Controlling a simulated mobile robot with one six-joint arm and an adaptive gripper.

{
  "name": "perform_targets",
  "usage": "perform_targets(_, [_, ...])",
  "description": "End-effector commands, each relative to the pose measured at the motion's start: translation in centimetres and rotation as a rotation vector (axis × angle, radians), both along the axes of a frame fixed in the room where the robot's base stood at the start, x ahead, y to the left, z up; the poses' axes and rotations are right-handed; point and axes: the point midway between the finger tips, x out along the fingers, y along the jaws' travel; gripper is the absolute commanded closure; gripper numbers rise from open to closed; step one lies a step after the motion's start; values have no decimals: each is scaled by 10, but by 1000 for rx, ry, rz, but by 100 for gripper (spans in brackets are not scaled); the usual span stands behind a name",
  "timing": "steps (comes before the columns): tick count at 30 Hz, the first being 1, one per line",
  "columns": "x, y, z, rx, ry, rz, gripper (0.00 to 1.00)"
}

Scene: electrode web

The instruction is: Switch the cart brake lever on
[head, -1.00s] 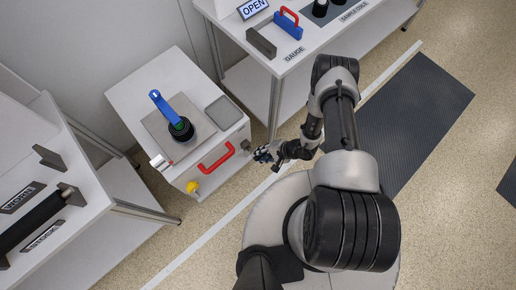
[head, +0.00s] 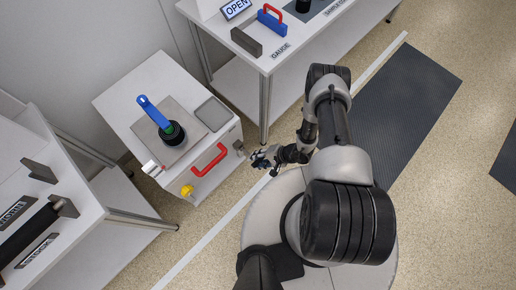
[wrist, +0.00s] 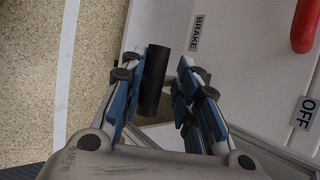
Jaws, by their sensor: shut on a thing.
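The cart (head: 118,100) stands left of my arm. Its brake lever shows in the wrist view as a black cylindrical grip (wrist: 153,82) between my fingers. My gripper (wrist: 162,65) is shut on this grip. A "BRAKE" label (wrist: 197,33) is on the cart beside it, and an "OFF" label (wrist: 305,112) is at the right edge. In the head view my gripper (head: 262,158) is at the cart's front right corner, beside a small grey fitting (head: 239,148). The lever's grip is too hidden there to tell its angle.
A red handle (head: 209,160) and a yellow knob (head: 187,191) are on the cart front. The gauge table (head: 262,62) is behind, another table (head: 60,225) at left. Floor on the right is clear.

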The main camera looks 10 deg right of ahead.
Motion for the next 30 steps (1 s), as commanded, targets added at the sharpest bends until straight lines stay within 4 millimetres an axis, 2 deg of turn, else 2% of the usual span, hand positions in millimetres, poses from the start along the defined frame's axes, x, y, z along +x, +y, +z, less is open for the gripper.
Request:
perform_targets(1, [-7,-1,-11,-19,24,-3,100])
perform_targets(6, [-6,-1,-11,-19,22,-2,100])
perform_targets(7, [-6,-1,-11,-19,22,-2,72])
perform_targets(25, [-10,-2,-8,-16,26,2,74])
perform_targets(30, [-13,-14,7,-14,25,-1,74])
